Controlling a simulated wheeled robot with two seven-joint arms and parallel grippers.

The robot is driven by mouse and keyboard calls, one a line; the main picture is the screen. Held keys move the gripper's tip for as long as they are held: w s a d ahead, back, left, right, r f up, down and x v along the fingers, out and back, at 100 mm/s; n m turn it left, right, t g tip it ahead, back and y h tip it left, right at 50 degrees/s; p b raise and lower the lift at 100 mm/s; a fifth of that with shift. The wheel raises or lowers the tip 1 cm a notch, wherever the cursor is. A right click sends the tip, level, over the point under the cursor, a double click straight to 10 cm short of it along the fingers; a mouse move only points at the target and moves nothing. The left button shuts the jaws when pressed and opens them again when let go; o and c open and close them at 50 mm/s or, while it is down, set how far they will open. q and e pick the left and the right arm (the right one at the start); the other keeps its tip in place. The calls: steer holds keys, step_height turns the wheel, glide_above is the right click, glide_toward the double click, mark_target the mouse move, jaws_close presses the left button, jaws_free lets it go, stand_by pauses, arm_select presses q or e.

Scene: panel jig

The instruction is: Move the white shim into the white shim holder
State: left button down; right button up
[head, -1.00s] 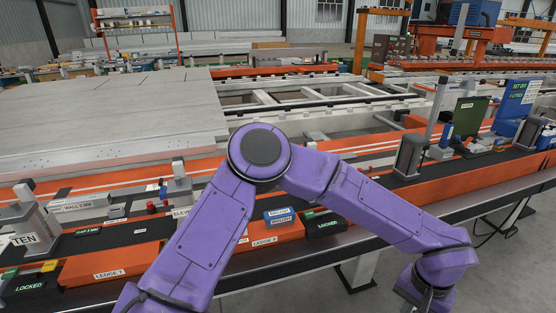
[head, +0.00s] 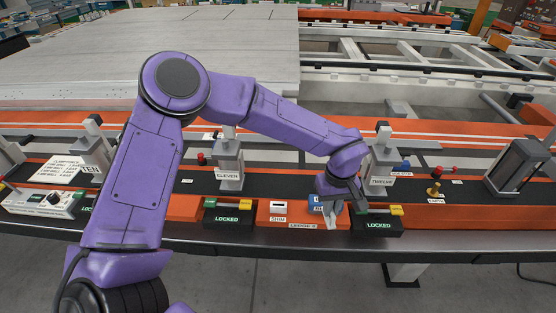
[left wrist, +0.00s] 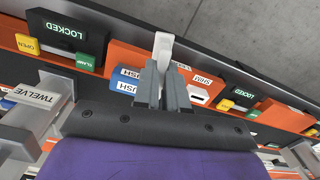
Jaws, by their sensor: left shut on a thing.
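My left gripper (head: 331,205) is above the orange ledge, its fingers pointing down. It is shut on the white shim (head: 331,220), a narrow white piece sticking out below the fingertips. In the left wrist view the shim (left wrist: 163,48) shows beyond the closed fingers (left wrist: 166,88). The white shim holder (head: 278,205) is a small white block with a dark slot, by a SHIM label, to the left of the gripper in the head view. It also shows in the left wrist view (left wrist: 198,96), apart from the shim. My right gripper is not in view.
Locked clamp boxes (head: 228,216) (head: 378,222) with green and yellow buttons flank the ledge. Posts marked ELEVEN (head: 229,165) and TWELVE (head: 381,165) stand behind.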

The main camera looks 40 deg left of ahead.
arm_select(q)
steer(key=a+r+n+p, duration=0.3)
steer(key=a+n+p, duration=0.2)
steer(key=a+n, duration=1)
steer(key=shift+w+a+n, duration=0.35)
steer(key=shift+a+n, duration=0.05)
steer(key=shift+a, duration=0.65)
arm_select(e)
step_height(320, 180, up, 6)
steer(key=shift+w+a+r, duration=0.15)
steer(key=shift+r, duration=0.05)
arm_select(q)
steer(key=shift+w, duration=0.1)
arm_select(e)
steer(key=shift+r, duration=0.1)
arm_select(q)
step_height(320, 180, down, 6)
steer(key=b, duration=0.3)
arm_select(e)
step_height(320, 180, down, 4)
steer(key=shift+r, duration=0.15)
arm_select(q)
steer(key=shift+d+r+p, duration=0.1)
steer(key=shift+p, duration=0.2)
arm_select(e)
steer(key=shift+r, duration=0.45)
